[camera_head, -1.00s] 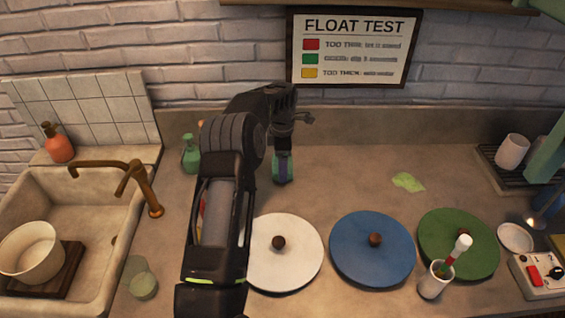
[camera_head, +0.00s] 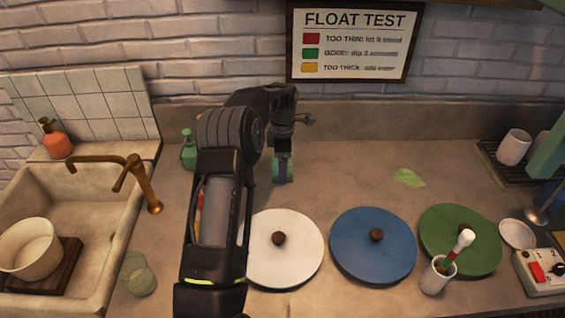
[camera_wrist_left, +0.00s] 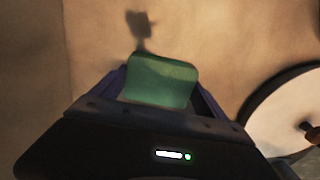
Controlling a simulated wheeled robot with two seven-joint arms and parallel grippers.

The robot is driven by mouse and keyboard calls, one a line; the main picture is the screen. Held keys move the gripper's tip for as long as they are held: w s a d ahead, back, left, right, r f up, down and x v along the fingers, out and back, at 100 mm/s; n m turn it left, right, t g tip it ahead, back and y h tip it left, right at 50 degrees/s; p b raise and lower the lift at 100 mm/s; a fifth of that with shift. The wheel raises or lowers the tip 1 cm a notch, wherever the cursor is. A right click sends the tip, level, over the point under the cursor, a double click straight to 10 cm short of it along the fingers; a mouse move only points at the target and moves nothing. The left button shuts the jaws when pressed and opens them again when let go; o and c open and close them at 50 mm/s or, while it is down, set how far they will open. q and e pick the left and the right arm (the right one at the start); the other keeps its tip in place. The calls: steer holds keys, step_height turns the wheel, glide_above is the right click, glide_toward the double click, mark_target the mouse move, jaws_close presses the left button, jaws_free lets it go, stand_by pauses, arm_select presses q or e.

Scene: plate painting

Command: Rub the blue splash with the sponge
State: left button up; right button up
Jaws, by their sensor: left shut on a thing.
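My left gripper (camera_head: 283,170) is shut on a green sponge (camera_wrist_left: 160,82), above the counter behind the white lid. In the wrist view the sponge sticks out between the fingers, and a dark shape like a shadow lies on the counter beyond it. I see no blue splash in either view; part of the counter is hidden behind my left arm. A pale green splash (camera_head: 409,178) lies on the counter to the right. My right gripper is not in view.
A white lid (camera_head: 284,262), a blue lid (camera_head: 350,246) and a green lid (camera_head: 440,228) lie along the front. A cup with a brush (camera_head: 434,278) stands by the green lid. The sink (camera_head: 82,214) is at left. The counter between gripper and green splash is clear.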

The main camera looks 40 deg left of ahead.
arm_select(q)
steer(key=shift+s+d+b, duration=0.4)
steer(key=shift+s+d, duration=0.4)
steer(key=shift+s, duration=0.1)
steer(key=shift+s+d+f, duration=0.1)
steer(key=shift+s+f, duration=0.05)
steer(key=shift+f+b, duration=0.2)
steer(key=shift+b, duration=0.1)
steer(key=shift+w+a+f+p, duration=0.2)
steer(key=shift+w+a+p, duration=0.3)
steer(key=shift+w+a, duration=0.95)
steer(key=shift+d, duration=0.15)
steer(key=shift+w+r+p, duration=0.1)
steer(key=shift+r+p, duration=2)
steer(key=shift+r, duration=1.2)
